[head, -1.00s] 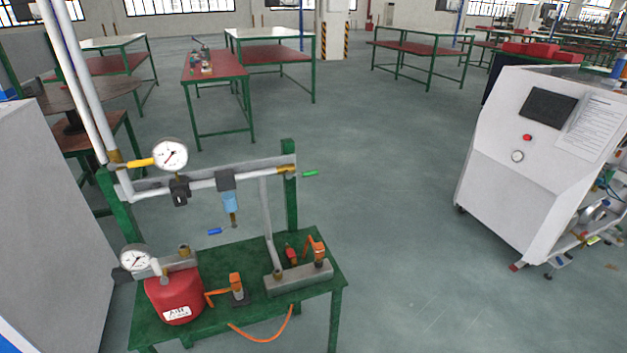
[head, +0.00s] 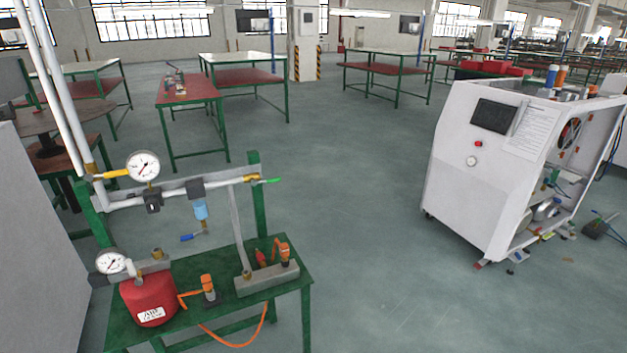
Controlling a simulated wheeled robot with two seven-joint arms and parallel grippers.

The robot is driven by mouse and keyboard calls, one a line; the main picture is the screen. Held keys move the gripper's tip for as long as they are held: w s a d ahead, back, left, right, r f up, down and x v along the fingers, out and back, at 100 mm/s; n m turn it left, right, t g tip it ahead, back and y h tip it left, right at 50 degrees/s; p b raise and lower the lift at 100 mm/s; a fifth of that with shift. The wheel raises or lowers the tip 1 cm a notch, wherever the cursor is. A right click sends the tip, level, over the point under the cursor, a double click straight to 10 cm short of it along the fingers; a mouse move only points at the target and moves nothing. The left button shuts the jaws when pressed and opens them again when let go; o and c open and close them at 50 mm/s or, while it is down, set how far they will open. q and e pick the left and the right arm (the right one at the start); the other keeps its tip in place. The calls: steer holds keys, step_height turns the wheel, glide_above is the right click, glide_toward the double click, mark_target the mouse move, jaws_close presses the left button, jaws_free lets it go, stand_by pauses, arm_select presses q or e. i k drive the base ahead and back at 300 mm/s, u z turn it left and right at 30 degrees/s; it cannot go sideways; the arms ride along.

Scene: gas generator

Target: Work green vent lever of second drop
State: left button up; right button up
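The green vent lever (head: 267,181) sticks out to the right at the right end of the horizontal grey pipe, next to a brass fitting (head: 251,177) on the green post. The pipe rig stands on a green table (head: 242,318) at the lower left. A yellow lever (head: 111,175) sits at the pipe's left end. A blue lever (head: 187,237) hangs below the light-blue filter bowl (head: 200,209). Neither of my grippers shows in the head view. I cannot tell which drop is counted as second.
A red air tank (head: 147,296), orange-handled fittings (head: 208,285) and an orange hose (head: 235,342) are on the rig's table. A white machine (head: 480,180) stands at the right. The floor between them is clear. Worktables (head: 190,103) stand behind.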

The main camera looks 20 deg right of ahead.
mark_target(268, 181)
steer(key=z, duration=1.25)
steer(key=i, duration=3.7)
steer(key=u, duration=4)
